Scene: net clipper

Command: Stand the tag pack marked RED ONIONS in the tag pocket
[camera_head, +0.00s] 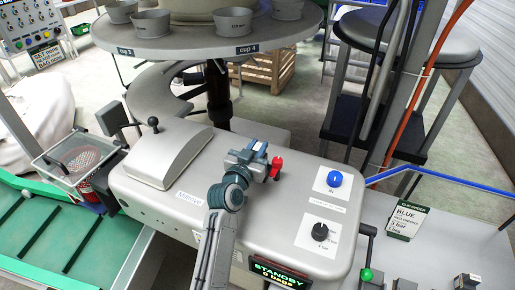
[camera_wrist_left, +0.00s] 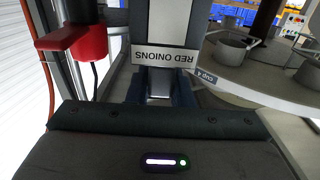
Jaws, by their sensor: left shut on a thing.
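My left gripper (camera_head: 256,160) is over the top of the grey machine (camera_head: 270,215), close to a small red part. In the left wrist view its two blue fingers (camera_wrist_left: 160,87) are closed on the tag pack marked RED ONIONS (camera_wrist_left: 165,57). The white label reads upside down there. In the head view the pack is mostly hidden by the gripper. I cannot make out the tag pocket with certainty in either view. My right gripper is not in view.
The red part (camera_head: 277,168) stands right beside the gripper; a red part shows at left in the wrist view. The machine top carries a blue knob (camera_head: 334,179), a black knob (camera_head: 320,232) and a sloped cover (camera_head: 168,157). A round cup table (camera_head: 190,43) is behind.

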